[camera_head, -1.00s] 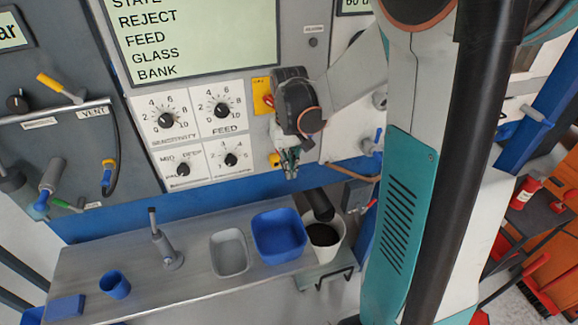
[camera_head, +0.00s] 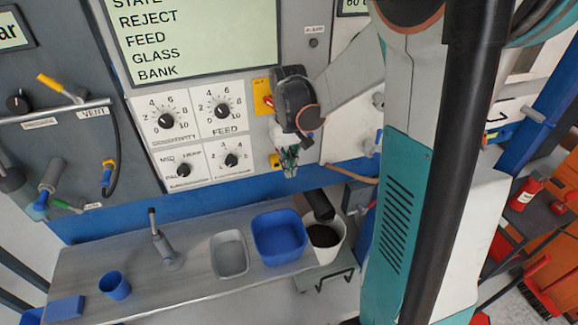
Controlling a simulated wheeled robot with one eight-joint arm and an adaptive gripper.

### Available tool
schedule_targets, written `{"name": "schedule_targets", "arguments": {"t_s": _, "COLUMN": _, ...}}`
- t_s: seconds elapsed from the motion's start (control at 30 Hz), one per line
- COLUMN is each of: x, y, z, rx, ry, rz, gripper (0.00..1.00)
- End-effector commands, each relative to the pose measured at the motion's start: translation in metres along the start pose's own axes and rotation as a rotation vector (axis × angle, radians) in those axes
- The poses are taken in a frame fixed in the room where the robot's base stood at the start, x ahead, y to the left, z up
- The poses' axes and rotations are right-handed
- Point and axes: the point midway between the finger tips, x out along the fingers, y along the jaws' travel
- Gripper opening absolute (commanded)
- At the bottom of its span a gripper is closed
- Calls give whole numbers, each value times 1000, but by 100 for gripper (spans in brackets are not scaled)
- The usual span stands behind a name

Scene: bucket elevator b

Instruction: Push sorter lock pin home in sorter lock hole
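My gripper (camera_head: 289,166) hangs fingers-down in front of the control panel, just right of the lower dials. Its fingers are small and dark in this view, and I cannot tell whether they are open or hold anything. A small yellow part (camera_head: 274,160) shows on the panel just left of the fingers. A yellow plate (camera_head: 261,92) with a red part (camera_head: 268,101) is higher up, partly covered by my wrist. I cannot make out which part is the sorter lock pin, or its hole; they may be hidden behind my gripper.
Below the panel, a grey shelf (camera_head: 190,283) bears a blue bin (camera_head: 279,257), a grey tray (camera_head: 229,272), a blue cup (camera_head: 115,286) and an upright grey tool (camera_head: 167,258). A white bucket (camera_head: 338,252) stands right of the bin.

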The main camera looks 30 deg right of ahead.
Motion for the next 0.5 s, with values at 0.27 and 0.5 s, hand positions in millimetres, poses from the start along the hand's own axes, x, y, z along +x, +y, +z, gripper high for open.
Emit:
{"name": "schedule_targets", "arguments": {"t_s": 0.27, "x": 0, "y": 0, "z": -6, "rx": 0, "ry": 0, "rz": 0, "gripper": 0}}
{"name": "schedule_targets", "arguments": {"t_s": 0.5, "x": 0, "y": 0, "z": -12, "rx": 0, "ry": 0, "rz": 0, "gripper": 0}}
